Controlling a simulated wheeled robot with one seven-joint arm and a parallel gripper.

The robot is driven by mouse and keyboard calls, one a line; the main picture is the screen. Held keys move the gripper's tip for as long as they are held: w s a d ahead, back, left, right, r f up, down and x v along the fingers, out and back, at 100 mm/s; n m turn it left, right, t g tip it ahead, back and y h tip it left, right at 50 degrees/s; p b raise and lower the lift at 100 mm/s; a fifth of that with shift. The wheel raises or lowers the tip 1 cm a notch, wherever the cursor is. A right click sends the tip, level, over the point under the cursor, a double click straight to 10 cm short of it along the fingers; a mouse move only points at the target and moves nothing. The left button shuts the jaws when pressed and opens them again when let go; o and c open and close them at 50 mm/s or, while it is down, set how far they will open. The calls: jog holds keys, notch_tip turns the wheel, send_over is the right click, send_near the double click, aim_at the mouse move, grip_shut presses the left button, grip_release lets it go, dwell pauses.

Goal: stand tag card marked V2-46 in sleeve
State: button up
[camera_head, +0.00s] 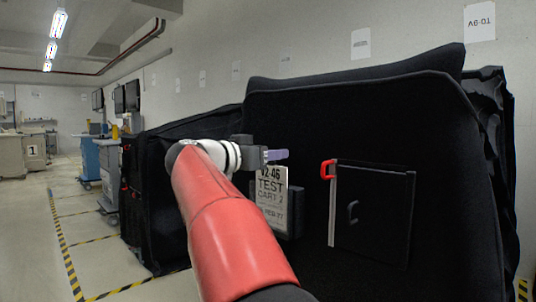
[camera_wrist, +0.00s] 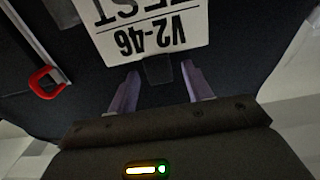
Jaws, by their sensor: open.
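The white tag card (camera_head: 271,198) reads V2-46, TEST, CART 2 and stands upright at the black front of the covered cart. A dark holder, which looks like the sleeve (camera_head: 297,212), shows at its right side and lower edge. I cannot tell how deep the card sits in it. My gripper (camera_head: 279,155) is just above the card's top edge, with its purple fingers apart. In the wrist view my open gripper (camera_wrist: 160,72) has the card (camera_wrist: 150,30) upside down beyond the fingertips. A small dark tab lies between the fingers, and no card is between them.
A black flap panel (camera_head: 373,215) with a handle and a red latch (camera_head: 328,169) is right of the card. The red latch also shows at left in the wrist view (camera_wrist: 45,83). Another covered cart (camera_head: 155,200) stands at left. The floor aisle further left is clear.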

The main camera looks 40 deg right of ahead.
jog(key=a, duration=0.7)
jog(key=shift+s+a, duration=0.35)
jog(key=shift+a, duration=0.05)
